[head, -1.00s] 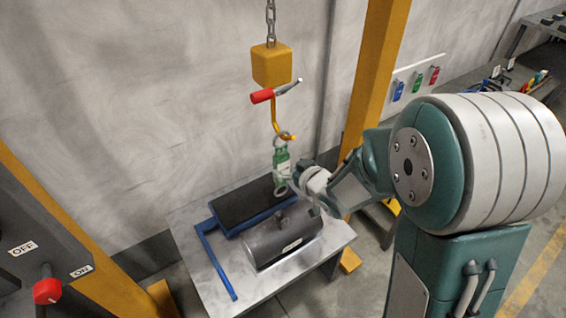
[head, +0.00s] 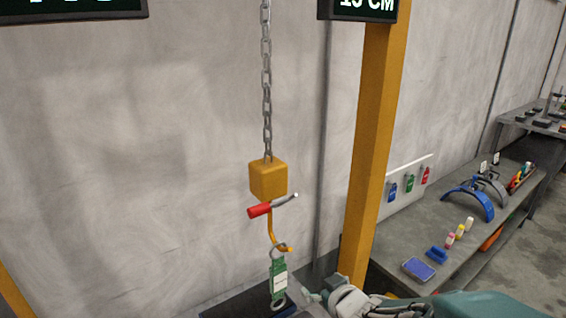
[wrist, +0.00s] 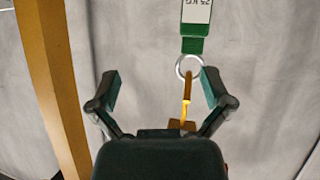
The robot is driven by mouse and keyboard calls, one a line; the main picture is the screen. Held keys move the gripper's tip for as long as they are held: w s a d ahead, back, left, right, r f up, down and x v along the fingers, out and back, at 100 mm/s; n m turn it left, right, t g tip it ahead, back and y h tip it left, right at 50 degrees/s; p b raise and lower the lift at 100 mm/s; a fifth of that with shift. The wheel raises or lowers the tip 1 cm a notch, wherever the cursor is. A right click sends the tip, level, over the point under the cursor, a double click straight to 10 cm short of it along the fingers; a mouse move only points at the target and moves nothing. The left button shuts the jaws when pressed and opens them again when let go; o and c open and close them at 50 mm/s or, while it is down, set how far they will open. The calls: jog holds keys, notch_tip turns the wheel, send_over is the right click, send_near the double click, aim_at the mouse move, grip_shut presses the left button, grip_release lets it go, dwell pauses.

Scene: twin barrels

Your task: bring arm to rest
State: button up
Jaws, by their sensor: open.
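My gripper (wrist: 160,88) is open and empty in the wrist view, its two dark fingers spread apart. In the head view, only part of my gripper shows at the bottom edge, just right of a green tag (head: 278,278). The tag, marked 25 KG in the wrist view (wrist: 195,20), hangs by a metal ring (wrist: 189,67) from an orange hook (head: 275,232). In the wrist view the ring appears near the right fingertip; I cannot tell whether they touch.
The hook hangs below a yellow block (head: 268,180) with a red-gripped lever (head: 260,210), on a chain (head: 266,80). A yellow post (head: 370,140) stands to the right. Behind it is a bench (head: 400,240) with tools. A dark slab (head: 225,306) shows at the bottom.

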jog(key=s+d+r+m+g+h, duration=0.2)
jog(key=s+d+r+m+h, duration=0.3)
jog(key=s+d, duration=0.3)
jog(key=s+a+r+g, duration=0.1)
jog(key=s+r+g, duration=0.2)
jog(key=s, duration=0.9)
jog(key=shift+a+r+g, duration=0.2)
jog(key=shift+r+g, duration=0.15)
jog(key=shift+g, duration=0.25)
jog(key=shift+w, duration=0.1)
